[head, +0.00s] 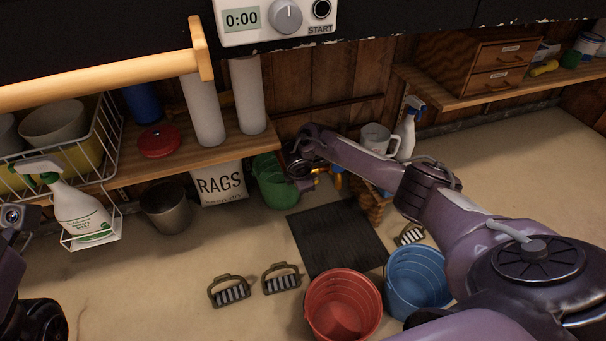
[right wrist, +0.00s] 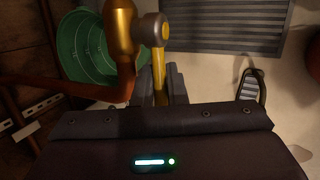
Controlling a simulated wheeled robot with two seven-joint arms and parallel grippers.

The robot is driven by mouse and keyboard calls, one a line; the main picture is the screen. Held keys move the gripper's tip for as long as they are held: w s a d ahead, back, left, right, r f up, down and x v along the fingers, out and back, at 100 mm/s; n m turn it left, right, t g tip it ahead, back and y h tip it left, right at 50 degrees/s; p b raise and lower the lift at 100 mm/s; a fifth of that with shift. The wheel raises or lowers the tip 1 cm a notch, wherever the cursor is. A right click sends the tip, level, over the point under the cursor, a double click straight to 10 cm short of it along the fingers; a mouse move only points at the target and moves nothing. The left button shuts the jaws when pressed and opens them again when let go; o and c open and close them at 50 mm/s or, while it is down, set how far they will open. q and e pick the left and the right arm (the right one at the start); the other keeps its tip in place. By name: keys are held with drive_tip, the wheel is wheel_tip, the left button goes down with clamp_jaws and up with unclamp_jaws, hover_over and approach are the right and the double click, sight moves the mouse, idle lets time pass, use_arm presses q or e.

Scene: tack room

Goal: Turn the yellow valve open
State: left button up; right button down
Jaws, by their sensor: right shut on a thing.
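The yellow valve (right wrist: 158,72) shows in the right wrist view as a yellow lever hanging from a round grey pivot beside a brass tap body (right wrist: 119,30). My right gripper (right wrist: 168,88) is shut on the lever, with its dark fingers around the lower part. In the head view my right gripper (head: 306,172) reaches to the back wall above the green bucket (head: 271,180), and only small yellow bits of the valve show past it. Dark parts of my left arm show at the left edge of the head view; I cannot make out its fingertips.
A rusty pipe (right wrist: 90,90) runs to the tap.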

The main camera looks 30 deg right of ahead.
drive_tip(key=shift+f+h, duration=0.5)
drive_tip(key=shift+h, duration=0.7)
drive_tip(key=c, duration=1.5)
unclamp_jaws()
